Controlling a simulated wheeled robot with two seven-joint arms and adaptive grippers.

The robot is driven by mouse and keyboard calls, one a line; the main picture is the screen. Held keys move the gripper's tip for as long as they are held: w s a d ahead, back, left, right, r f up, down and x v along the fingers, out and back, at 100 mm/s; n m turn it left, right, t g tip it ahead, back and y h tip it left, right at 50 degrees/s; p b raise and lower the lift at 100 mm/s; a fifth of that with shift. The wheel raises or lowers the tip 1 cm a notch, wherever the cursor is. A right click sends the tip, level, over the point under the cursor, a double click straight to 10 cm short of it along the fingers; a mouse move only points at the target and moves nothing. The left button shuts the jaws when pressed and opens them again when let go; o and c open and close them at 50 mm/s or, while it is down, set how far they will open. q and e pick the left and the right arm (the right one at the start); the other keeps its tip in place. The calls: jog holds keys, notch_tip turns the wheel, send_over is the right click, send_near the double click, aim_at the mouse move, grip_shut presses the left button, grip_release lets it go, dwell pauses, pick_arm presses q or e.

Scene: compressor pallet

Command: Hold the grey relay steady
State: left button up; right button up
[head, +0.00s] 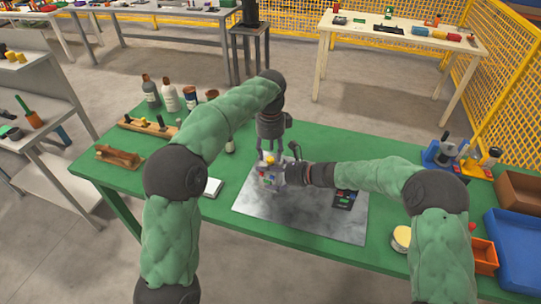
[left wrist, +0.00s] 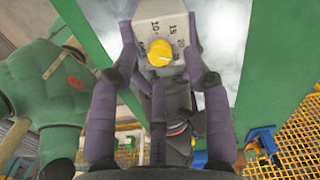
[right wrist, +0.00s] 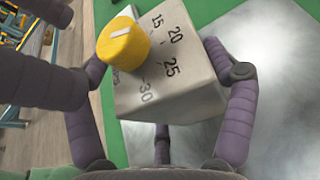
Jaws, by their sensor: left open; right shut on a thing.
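The grey relay (head: 267,181) is a small box with a yellow dial (head: 270,160) and printed numbers, above or on the grey metal plate (head: 310,225). My right gripper (head: 285,176) is shut on it from the right; in the right wrist view its purple fingers press either side of the relay (right wrist: 185,85), the dial (right wrist: 123,41) at upper left. My left gripper (head: 269,161) is open and points down from above, its fingers around the dial end. In the left wrist view the relay (left wrist: 183,27) and dial (left wrist: 160,52) sit between its spread fingers. The relay's underside is hidden.
A black part (head: 345,198) lies on the plate's right side. A white box (head: 212,187) is left of the plate. Bottles (head: 170,97) stand at the back left of the green table (head: 330,143). A blue bin (head: 522,245) and an orange bin (head: 484,256) are at right.

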pick_arm(q)
jog(key=shift+f, duration=1.15)
grip_shut()
jog(key=shift+m, duration=2.4)
grip_release()
